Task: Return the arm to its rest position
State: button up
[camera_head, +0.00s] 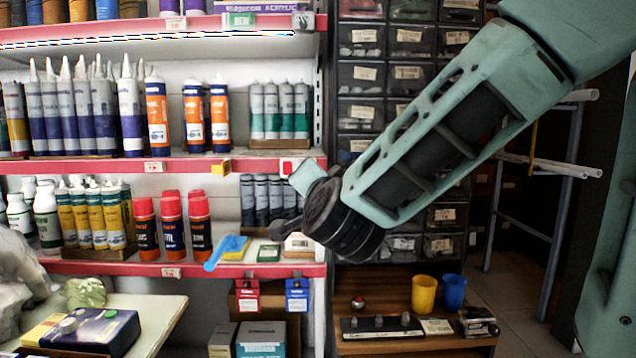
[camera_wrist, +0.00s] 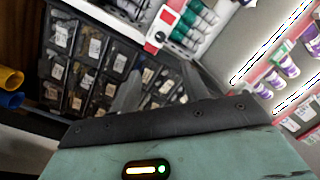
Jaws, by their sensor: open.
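My arm (camera_head: 450,130) is teal with black parts and reaches in from the upper right in the head view. Its bent end is in front of the shelf's right edge and the drawer cabinet. The fingertips cannot be made out in that view. In the wrist view my gripper (camera_wrist: 170,88) shows as two grey fingers spread apart beyond a dark bar. Nothing is seen between them except the drawers behind. No object is in its grasp.
Shelves (camera_head: 110,167) of tubes and bottles stand at left. A drawer cabinet (camera_head: 365,75) is behind my arm. Yellow (camera_head: 424,294) and blue (camera_head: 453,291) cups stand on a wooden surface (camera_head: 385,282) below. A table corner (camera_head: 160,318) holds a dark box (camera_head: 88,330). Floor shows at right.

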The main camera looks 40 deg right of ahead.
jog(key=shift+s+a, duration=0.25)
jog(key=shift+s, duration=0.2)
jog(key=s+a+f+n+g+y, duration=0.25)
jog(key=a+f+n+y, duration=0.35)
jog(key=a, duration=0.4)
jog(key=s+a+f+n+g+y, duration=0.1)
jog(key=a+f+n+g+y, duration=0.2)
jog(key=a+f+n+y, duration=0.5)
jog(key=s+a+f+n+g+h, duration=0.1)
jog(key=s+a+f+n+g, duration=0.25)
jog(key=s+a+g, duration=0.35)
jog(key=s+d+f+n+g+h+p, duration=0.1)
jog(key=s+d+f+n+g+h, duration=0.1)
jog(key=s, duration=0.5)
jog(key=s+d+f+n+g+h, duration=0.2)
jog(key=s+d+n, duration=0.1)
jog(key=s, duration=0.3)
notch_tip(320, 180, up, 15)
jog(key=p, duration=1.5)
jog(key=shift+a, duration=0.25)
jog(key=shift+t, duration=0.25)
